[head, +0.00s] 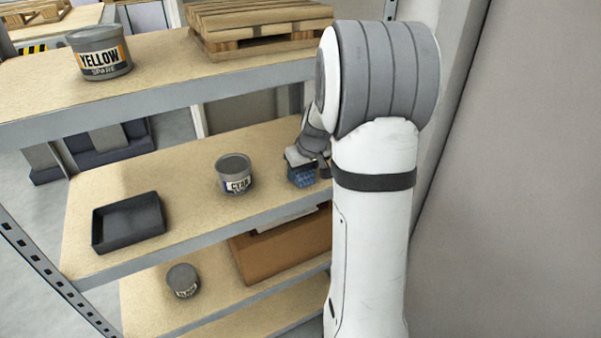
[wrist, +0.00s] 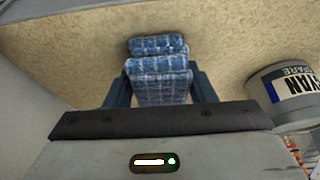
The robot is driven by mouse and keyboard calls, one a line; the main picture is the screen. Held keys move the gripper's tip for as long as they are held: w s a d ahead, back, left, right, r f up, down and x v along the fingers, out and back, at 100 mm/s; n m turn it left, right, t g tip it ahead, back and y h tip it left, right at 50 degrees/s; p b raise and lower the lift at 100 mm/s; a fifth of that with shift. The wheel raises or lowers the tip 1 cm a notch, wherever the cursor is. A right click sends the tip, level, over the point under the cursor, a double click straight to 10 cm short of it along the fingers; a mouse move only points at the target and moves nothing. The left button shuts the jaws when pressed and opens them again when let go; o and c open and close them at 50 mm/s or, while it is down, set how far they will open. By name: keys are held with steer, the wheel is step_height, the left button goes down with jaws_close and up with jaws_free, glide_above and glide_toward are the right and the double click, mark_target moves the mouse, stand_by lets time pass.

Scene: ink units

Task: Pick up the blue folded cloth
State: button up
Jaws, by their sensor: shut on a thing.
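The blue folded cloth (wrist: 160,68) has a pale check pattern and is folded in thick layers. In the wrist view it is between the two dark fingers of my gripper (wrist: 160,90), which is shut on it. In the head view the cloth (head: 301,176) shows at the right of the middle shelf, under my gripper (head: 304,162). My arm hides part of that area. I cannot tell whether the cloth touches the shelf board.
A grey CYAN tin (head: 234,175) stands left of the cloth on the middle shelf (head: 195,182); it also shows in the wrist view (wrist: 285,90). A black tray (head: 128,222) lies further left. The upper shelf holds a YELLOW tin (head: 100,53) and a wooden pallet (head: 255,27).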

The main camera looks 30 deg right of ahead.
steer(key=c, duration=0.3)
steer(key=shift+c, duration=0.2)
